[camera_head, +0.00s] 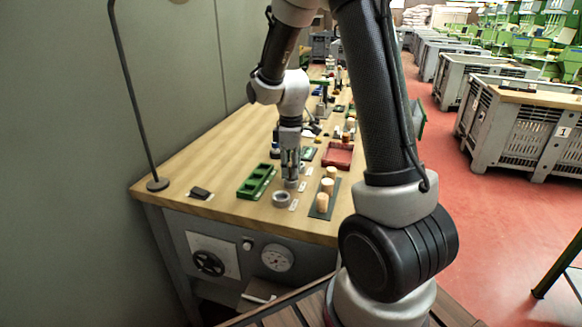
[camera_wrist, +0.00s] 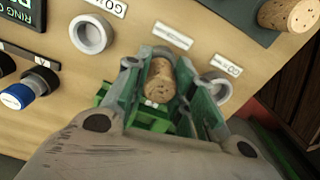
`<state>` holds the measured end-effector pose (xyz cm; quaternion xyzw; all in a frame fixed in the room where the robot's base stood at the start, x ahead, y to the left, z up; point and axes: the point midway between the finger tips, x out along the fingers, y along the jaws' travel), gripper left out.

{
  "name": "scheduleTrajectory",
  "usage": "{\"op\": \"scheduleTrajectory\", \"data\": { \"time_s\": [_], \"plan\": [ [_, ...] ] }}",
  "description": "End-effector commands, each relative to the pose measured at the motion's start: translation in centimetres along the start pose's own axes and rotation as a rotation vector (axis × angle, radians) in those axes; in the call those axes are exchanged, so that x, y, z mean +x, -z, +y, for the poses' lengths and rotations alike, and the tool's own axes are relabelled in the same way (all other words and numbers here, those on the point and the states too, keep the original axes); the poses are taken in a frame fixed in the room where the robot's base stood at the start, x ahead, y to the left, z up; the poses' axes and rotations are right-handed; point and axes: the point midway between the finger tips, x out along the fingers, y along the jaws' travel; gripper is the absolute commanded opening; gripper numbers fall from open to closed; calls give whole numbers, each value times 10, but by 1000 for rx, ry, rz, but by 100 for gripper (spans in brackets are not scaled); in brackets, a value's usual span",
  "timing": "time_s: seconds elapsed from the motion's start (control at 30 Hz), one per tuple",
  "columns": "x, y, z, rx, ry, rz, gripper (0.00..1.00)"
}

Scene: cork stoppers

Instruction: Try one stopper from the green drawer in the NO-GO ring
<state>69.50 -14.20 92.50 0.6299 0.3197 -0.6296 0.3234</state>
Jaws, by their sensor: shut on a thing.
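My gripper (camera_head: 290,170) points down over the wooden bench. In the wrist view its fingers are closed around a cork stopper (camera_wrist: 159,82), whose speckled end faces the camera. In the head view the stopper cannot be made out between the fingers. A grey ring (camera_wrist: 91,33) lies clear on one side, and another ring (camera_wrist: 218,91) is partly behind a finger. A ring (camera_head: 291,184) shows just below my gripper; whether the stopper touches it cannot be told. The ring labels (camera_wrist: 226,64) are only partly readable. The green drawer (camera_head: 256,182) stands left of my gripper.
Several cork stoppers (camera_head: 328,186) stand on a dark strip to the right of my gripper. A red tray (camera_head: 337,155) lies behind them. A blue-and-white capped part (camera_wrist: 33,88) shows in the wrist view. Small items crowd the bench's far end; its front left is mostly free.

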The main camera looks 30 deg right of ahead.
Motion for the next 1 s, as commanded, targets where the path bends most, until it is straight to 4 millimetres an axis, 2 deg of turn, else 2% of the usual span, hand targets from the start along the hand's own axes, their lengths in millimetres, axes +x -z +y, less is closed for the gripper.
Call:
{"op": "scheduleTrajectory", "data": {
  "time_s": [0.37, 0.4, 0.5, 0.53, 0.83, 1.0],
  "plan": [
    [5, 0, 0, 0, 0, 0, 16],
    [5, 0, 0, 0, 0, 0, 30],
    [5, 0, 0, 0, 0, 0, 49],
    [5, 0, 0, 0, 0, 0, 50],
    [3, 0, 0, 0, -1, 0, 50],
    [-16, 0, 1, 0, -3, 2, 50]
  ]
}}
